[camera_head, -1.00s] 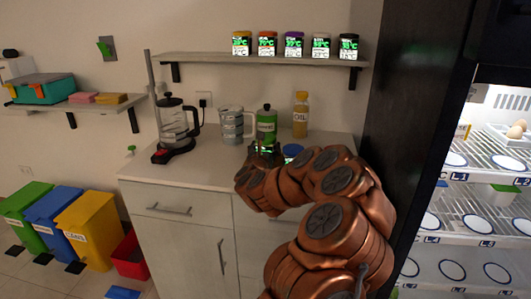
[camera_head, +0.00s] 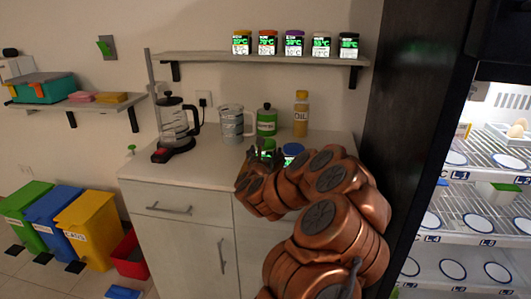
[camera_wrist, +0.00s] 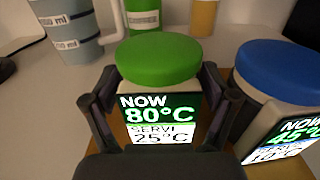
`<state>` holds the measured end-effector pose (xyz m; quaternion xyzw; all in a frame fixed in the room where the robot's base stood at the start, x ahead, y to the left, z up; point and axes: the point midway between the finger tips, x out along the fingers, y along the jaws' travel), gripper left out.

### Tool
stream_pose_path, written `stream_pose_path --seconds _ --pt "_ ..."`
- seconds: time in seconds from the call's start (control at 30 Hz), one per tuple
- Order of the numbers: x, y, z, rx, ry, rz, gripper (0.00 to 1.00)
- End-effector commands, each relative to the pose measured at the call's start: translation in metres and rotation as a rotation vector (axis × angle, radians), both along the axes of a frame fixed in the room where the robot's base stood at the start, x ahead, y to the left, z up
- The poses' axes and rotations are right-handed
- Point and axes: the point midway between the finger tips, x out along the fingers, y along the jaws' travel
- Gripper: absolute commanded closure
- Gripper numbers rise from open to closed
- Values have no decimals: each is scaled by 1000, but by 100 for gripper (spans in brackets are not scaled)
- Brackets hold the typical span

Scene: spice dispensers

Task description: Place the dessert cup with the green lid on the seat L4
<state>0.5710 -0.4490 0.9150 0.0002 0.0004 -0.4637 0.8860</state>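The dessert cup with the green lid (camera_wrist: 158,60) stands upright in the wrist view, its front screen reading "NOW 80°C" over "25°C". My gripper (camera_wrist: 159,92) has one finger at each side of it, very close to its walls. Whether the fingers press on the cup is not clear, and its base is hidden by my gripper. In the head view my gripper (camera_head: 264,156) is low over the counter and largely covers the cup. Seat L4 is on a fridge shelf at the right, where the label L4 (camera_head: 432,239) shows near a blue-rimmed white disc (camera_head: 430,221).
A blue-lidded cup (camera_wrist: 282,72) stands close at the right of the green-lidded one. A measuring jug (camera_head: 231,124), a green bottle (camera_head: 266,122) and an oil bottle (camera_head: 300,115) stand behind. The black fridge side (camera_head: 415,120) stands between counter and shelves.

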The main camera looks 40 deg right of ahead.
Motion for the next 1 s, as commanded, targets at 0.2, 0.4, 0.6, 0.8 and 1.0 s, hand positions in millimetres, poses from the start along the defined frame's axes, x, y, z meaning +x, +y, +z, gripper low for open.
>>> stream_pose_path --seconds 0.2,0.4,0.6,0.8,1.0 --pt "0 0 1 0 0 0 15" --pt "-4 5 2 3 1 0 15" --pt "-17 24 1 3 -1 1 15" --pt "-31 44 1 3 1 2 15" --pt "-37 56 -1 -4 -1 4 15"
